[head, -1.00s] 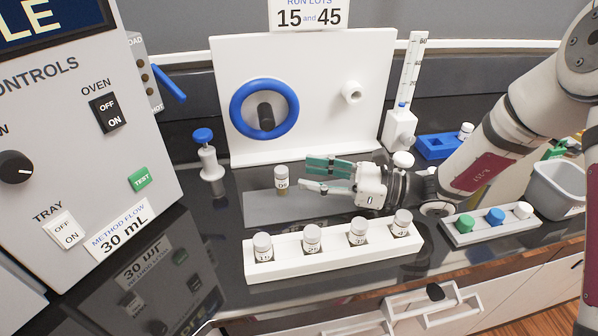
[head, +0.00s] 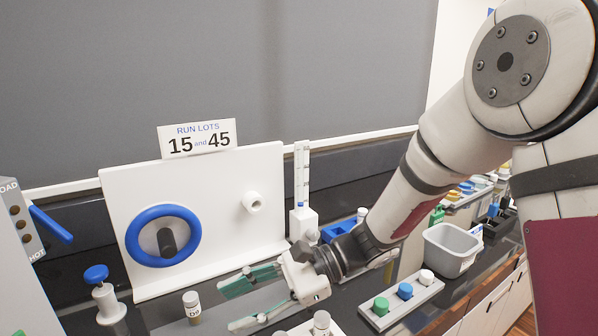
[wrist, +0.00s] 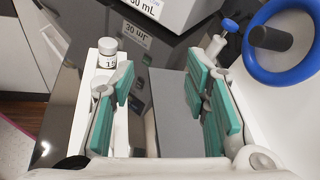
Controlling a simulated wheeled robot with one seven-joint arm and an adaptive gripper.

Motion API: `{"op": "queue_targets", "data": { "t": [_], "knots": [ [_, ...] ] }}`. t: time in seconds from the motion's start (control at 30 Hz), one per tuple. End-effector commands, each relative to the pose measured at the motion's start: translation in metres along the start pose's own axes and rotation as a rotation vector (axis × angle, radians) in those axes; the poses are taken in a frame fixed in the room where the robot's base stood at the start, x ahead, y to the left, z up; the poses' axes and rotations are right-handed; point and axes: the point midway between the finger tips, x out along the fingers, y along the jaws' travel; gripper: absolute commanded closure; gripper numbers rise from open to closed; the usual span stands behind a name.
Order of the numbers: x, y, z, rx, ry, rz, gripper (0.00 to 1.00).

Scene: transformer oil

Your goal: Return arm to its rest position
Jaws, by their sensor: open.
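My gripper (head: 240,305) is open and empty, its green-padded fingers apart over the worktop. In the wrist view, the two fingers (wrist: 160,100) stand wide apart with nothing between them. A capped vial labelled D5 (head: 192,305) stands upright just left of the fingertips in the head view, clear of them. My arm reaches down from the upper right to the worktop, bent at the elbow.
A white panel with a blue ring (head: 163,235) stands behind the gripper. A rack with coloured caps (head: 402,303) and a grey bin (head: 452,249) are at right. A blue-topped plunger (head: 103,295) is at left. In the wrist view, a vial (wrist: 107,58) stands beside the left finger.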

Motion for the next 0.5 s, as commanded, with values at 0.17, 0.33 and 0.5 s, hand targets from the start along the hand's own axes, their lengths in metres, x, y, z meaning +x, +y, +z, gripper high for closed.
{"op": "queue_targets", "data": {
  "t": [0.17,0.33,0.5],
  "knots": [
    [-0.032,0.045,0.037,-0.213,0.191,0.141,0.58],
    [-0.067,0.087,0.059,-0.401,0.381,0.273,0.58],
    [-0.107,0.126,0.075,-0.576,0.581,0.400,0.58]
  ]
}}
